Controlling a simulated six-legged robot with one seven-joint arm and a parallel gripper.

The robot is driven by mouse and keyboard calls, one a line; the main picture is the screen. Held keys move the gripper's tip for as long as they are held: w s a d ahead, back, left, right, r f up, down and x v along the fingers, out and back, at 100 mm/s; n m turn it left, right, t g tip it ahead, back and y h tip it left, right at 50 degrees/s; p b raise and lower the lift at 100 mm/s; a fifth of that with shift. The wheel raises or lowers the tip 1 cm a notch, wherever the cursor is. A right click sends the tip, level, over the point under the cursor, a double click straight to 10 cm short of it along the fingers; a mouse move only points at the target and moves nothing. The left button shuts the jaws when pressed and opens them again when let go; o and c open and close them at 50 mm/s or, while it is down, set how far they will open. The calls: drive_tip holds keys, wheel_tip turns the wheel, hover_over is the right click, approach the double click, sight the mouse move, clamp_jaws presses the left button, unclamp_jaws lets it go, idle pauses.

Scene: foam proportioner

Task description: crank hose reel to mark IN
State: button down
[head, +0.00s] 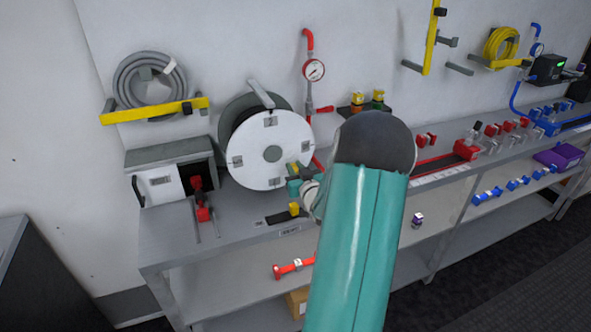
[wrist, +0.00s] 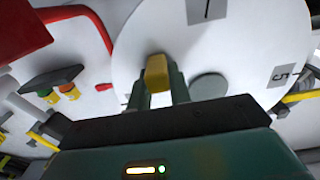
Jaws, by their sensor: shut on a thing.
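The hose reel (head: 258,140) is a large white disc with a dark rim, mounted upright above the bench. Several small grey labels sit around its face; one near the top appears to read 2. None that I can read says IN. The yellow crank handle (wrist: 156,72) stands out from the disc, beside the round grey hub (wrist: 208,87). My gripper (wrist: 158,90) is shut on the handle, one finger on each side. In the head view my gripper (head: 298,174) is at the disc's lower right, and my arm partly hides that area.
A grey box (head: 170,170) with a red lever stands left of the reel. A red pipe with a gauge (head: 313,70) rises close to its right. A dark strip with a yellow piece (head: 293,209) lies on the bench below. A coiled grey hose (head: 150,85) hangs at upper left.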

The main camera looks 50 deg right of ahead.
sight(288, 133)
drive_tip(key=r+n, duration=0.2)
drive_tip(key=n, duration=0.1)
drive_tip(key=d+r+n, duration=0.1)
drive_tip(key=n, duration=0.1)
drive_tip(key=shift+s+d, duration=0.1)
drive_tip(key=shift+s, duration=0.25)
wheel_tip(288, 133, up, 3)
drive_tip(key=n, duration=0.3)
drive_tip(key=shift+d+f+n, duration=0.1)
drive_tip(key=shift+f+n, duration=0.1)
drive_tip(key=shift+n, duration=0.1)
drive_tip(key=r+n, duration=0.1)
drive_tip(key=n, duration=0.1)
drive_tip(key=r+n, duration=0.2)
drive_tip(key=shift+w+a+n, duration=0.1)
drive_tip(key=shift+a+n, duration=0.2)
drive_tip(key=shift+a, duration=0.05)
drive_tip(key=shift+w+a+r+n, duration=0.15)
drive_tip(key=shift+a+r+n, duration=0.2)
drive_tip(key=shift+n, duration=0.4)
drive_tip(key=shift+w+a+r+n, duration=0.2)
drive_tip(key=shift+r+n, duration=0.2)
drive_tip(key=shift+n, duration=0.4)
drive_tip(key=shift+w+a+r+n, duration=0.15)
drive_tip(key=shift+a+r+n, duration=0.2)
drive_tip(key=shift+n, duration=0.4)
drive_tip(key=shift+r, duration=0.1)
drive_tip(key=c, duration=1.3)
unclamp_jaws()
drive_tip(key=shift+s, duration=0.15)
